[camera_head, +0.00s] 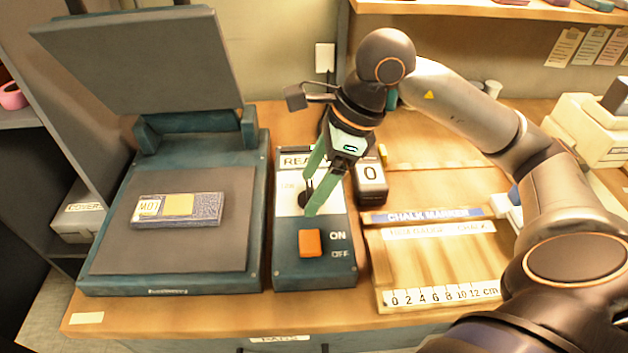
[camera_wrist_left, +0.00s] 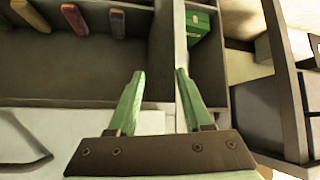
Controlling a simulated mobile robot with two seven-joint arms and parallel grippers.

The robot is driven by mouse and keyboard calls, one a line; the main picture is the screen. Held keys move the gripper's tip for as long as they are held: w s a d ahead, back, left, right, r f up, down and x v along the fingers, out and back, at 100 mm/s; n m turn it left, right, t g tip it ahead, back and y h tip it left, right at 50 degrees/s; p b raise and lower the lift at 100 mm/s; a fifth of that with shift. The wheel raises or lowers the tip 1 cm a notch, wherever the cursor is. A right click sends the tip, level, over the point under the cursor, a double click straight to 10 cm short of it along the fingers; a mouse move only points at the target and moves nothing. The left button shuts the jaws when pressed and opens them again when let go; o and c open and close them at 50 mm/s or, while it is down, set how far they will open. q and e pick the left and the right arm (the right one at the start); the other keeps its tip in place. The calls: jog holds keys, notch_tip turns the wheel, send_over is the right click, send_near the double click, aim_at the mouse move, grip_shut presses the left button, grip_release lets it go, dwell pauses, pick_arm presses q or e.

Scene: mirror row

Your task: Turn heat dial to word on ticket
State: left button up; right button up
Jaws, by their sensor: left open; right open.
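The heat dial (camera_head: 306,197) is a dark knob on the white panel of the teal control box (camera_head: 285,255). The panel's lettering is mostly covered by my right gripper (camera_head: 308,195). Its green fingers are open and reach down on either side of the dial; I cannot tell whether they touch it. A ticket (camera_head: 147,207) lies at the left end of a small grey-and-yellow piece on the press plate. Its word is upside down and seems to read LOW. My left gripper (camera_wrist_left: 160,72) is open and empty in the left wrist view, near shelf compartments.
The press lid (camera_head: 145,60) stands raised over the dark plate (camera_head: 180,258). An orange ON/OFF switch (camera_head: 310,243) sits below the dial. A counter (camera_head: 371,180) showing 0 stands right of the box. A wooden ruler board (camera_head: 440,265) lies further right.

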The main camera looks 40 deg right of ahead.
grip_shut()
pick_arm(q)
jog(key=shift+w+d+r, duration=0.1)
dwell(0.5)
pick_arm(e)
jog(key=n+g, duration=0.1)
jog(key=n, duration=0.2)
jog(key=shift+w+y, duration=0.15)
jog(key=shift+y, duration=0.15)
jog(key=shift+n+g+b, duration=0.35)
jog(key=shift+n+g, duration=0.15)
jog(key=shift+n, duration=0.7)
jog(key=n+g, duration=0.1)
jog(key=n, duration=0.1)
jog(key=shift+w+n, duration=0.1)
jog(key=shift+n, duration=0.2)
pick_arm(q)
jog(key=shift+t, duration=0.9)
jog(key=shift+w+a+r, duration=0.2)
jog(key=shift+w+r, duration=1.2)
jog(key=shift+r, duration=0.05)
pick_arm(e)
jog(key=shift+d+n, duration=0.1)
jog(key=shift+n, duration=0.4)
